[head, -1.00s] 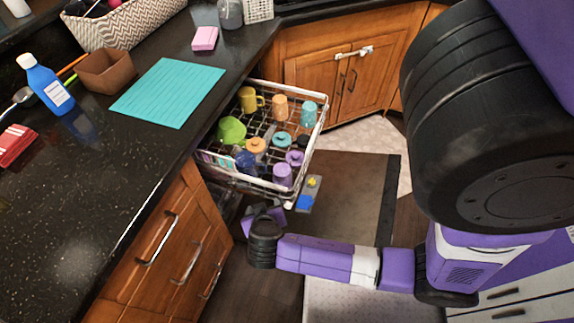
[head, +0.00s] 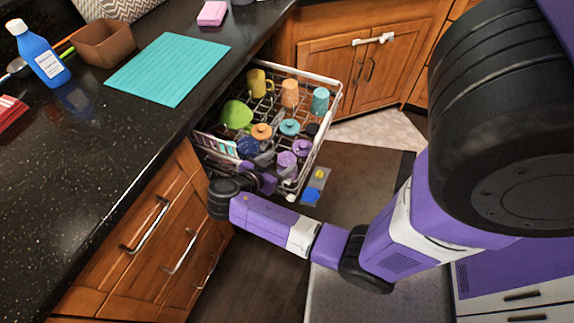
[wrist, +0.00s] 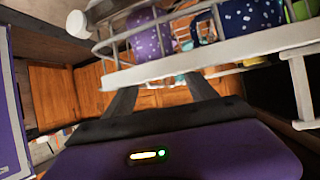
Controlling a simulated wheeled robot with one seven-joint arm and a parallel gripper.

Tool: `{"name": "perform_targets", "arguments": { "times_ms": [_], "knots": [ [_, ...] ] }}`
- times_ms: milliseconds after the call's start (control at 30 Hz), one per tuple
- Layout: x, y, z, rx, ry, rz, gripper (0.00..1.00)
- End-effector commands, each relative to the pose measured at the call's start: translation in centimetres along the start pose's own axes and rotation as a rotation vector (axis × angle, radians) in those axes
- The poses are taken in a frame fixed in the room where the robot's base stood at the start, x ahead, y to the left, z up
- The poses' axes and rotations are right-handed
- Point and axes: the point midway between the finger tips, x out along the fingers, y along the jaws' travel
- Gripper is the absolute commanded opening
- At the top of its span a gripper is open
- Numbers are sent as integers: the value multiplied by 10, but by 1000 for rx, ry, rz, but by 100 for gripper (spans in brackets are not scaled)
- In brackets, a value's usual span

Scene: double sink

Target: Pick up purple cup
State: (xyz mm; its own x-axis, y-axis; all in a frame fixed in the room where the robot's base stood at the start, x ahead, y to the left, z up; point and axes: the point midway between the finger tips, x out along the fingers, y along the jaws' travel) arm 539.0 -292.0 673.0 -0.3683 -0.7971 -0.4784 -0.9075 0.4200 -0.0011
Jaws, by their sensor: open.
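The purple cup (head: 286,161) stands in the front right corner of the pulled-out dish rack (head: 322,137) in the head view. A speckled purple cup (wrist: 152,40) also shows in the wrist view, behind the rack's wires. My gripper (wrist: 163,92) is open, and no object shows between its fingers. It is at the near front edge of the rack, outside it, with the white rail between it and the cup. In the head view my wrist partly hides the gripper and the rack's near corner.
A blue patterned cup (wrist: 250,18), a yellow mug (head: 258,83), an orange cup (head: 290,93), a teal cup (head: 320,100) and a green bowl (head: 237,115) share the rack. The black counter (head: 110,150) and wooden drawers (head: 150,240) border the left.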

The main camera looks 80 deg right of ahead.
Motion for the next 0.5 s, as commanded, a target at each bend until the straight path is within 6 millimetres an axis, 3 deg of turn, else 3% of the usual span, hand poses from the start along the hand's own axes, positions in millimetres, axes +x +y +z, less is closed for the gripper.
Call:
{"name": "perform_targets", "arguments": {
  "times_ms": [300,500],
  "knots": [
    [41,3,2,-1,-1,2,66],
    [45,3,2,-1,-1,0,66]
  ]
}}
